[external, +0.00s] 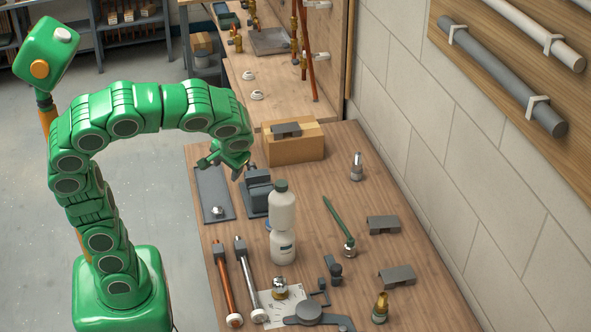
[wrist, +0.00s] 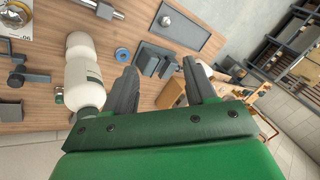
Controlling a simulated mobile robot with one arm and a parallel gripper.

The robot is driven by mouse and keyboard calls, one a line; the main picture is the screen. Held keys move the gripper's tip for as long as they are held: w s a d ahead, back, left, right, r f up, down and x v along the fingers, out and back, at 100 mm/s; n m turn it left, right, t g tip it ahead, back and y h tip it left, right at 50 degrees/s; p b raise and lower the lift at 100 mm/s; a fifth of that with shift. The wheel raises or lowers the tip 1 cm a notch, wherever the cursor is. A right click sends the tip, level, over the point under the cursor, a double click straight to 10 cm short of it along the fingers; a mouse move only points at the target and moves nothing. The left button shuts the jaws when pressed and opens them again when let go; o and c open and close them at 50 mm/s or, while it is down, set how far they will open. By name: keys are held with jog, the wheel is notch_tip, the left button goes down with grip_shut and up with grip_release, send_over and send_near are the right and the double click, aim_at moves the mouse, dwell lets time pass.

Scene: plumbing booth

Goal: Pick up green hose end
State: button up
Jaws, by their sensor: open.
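The green hose end (external: 336,222) is a thin green length with a shiny metal fitting (external: 349,249) at its near end. It lies on the right half of the wooden bench in the external view. I cannot make it out in the wrist view. My gripper (external: 221,170) is open and empty above the bench's far left part, well to the left of the hose end. In the wrist view my gripper (wrist: 158,68) shows two dark fingers spread apart with nothing between them.
A white bottle (external: 282,225) stands between my gripper and the hose end. A grey vise (external: 257,193) and flat tray (external: 213,190) lie below my gripper. A cardboard box (external: 295,146) is at the back. Grey brackets (external: 397,277) lie right; copper pipe (external: 225,285) lies front left.

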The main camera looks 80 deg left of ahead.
jog(key=w+d+n+t+y, duration=0.1)
jog(key=w+d+n+y, duration=0.15)
jog(key=w, duration=0.65)
jog(key=w+d+n+t+y, duration=0.1)
jog(key=w+d+n+y, duration=0.15)
jog(key=w, duration=0.75)
jog(key=w+d+f+t+y, duration=0.2)
jog(key=w+d+f+t, duration=0.25)
jog(key=w+d, duration=0.75)
send_near(351, 243)
jog(key=shift+w+a+f+n+g, duration=0.15)
jog(key=shift+w+a+n+g, duration=0.15)
jog(key=shift+w, duration=0.35)
jog(key=shift+s+x, duration=0.15)
jog(key=shift+x, duration=1.8)
jog(key=shift+s+x, duration=0.15)
jog(key=shift+x, duration=1.85)
jog(key=shift+a, duration=0.15)
grip_shut()
